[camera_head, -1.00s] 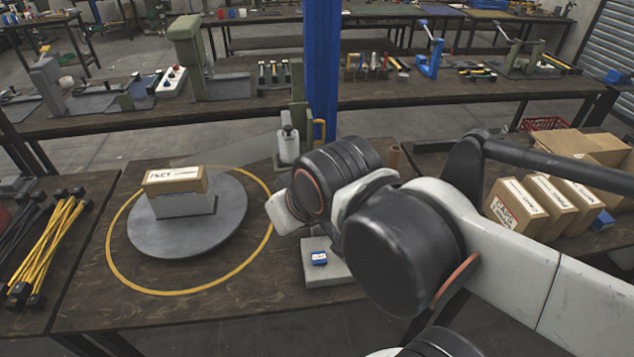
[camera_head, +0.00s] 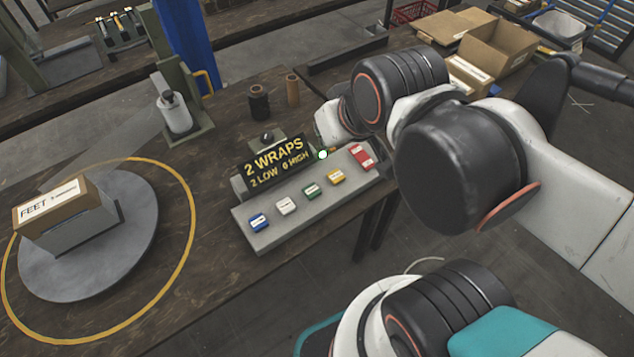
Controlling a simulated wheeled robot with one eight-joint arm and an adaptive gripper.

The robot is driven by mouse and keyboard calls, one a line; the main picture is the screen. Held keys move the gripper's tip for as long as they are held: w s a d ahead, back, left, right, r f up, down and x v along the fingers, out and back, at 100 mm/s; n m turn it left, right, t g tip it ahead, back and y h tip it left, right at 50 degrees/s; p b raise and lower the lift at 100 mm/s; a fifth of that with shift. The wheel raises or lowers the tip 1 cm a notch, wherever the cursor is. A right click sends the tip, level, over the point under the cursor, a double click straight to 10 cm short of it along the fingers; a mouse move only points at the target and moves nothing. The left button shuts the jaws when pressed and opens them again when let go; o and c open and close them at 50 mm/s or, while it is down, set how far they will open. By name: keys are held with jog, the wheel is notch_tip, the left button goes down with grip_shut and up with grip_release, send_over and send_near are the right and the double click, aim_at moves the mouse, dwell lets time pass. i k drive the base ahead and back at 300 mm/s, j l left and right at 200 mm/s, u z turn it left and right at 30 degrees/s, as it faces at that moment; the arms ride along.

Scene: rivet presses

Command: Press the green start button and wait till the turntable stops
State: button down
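The control panel (camera_head: 262,236) is a grey sloped box at the table's front edge. Its green button (camera_head: 312,191) sits in the middle of a row, between a white button (camera_head: 286,205) and a yellow button (camera_head: 337,177). A blue button (camera_head: 258,222) is at the left end and a red one (camera_head: 362,156) at the right. The grey round turntable (camera_head: 140,225) carries a cardboard box (camera_head: 55,210) marked "FEET" on a grey block. My arm reaches in from the right, with its visible white end above and behind the panel. I cannot make out my gripper's fingers.
A black sign (camera_head: 275,162) reads "2 WRAPS, 2 LOW 0 HIGH", with a lit green lamp (camera_head: 323,154) at its right. A yellow ring (camera_head: 186,260) surrounds the turntable. A film-roll stand (camera_head: 176,115) and spools (camera_head: 259,103) stand behind. Open cartons (camera_head: 500,52) lie back right.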

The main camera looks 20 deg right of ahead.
aim_at(312, 190)
jog(key=k+l+u, duration=0.1)
jog(key=l, duration=0.3)
jog(key=k+l+u, duration=0.15)
jog(key=l, duration=0.2)
jog(key=l+u, duration=0.1)
jog(key=l, duration=0.25)
jog(key=k+j+u, duration=0.2)
jog(key=j, duration=0.65)
jog(key=j+u, duration=0.25)
jog(key=j, duration=0.6)
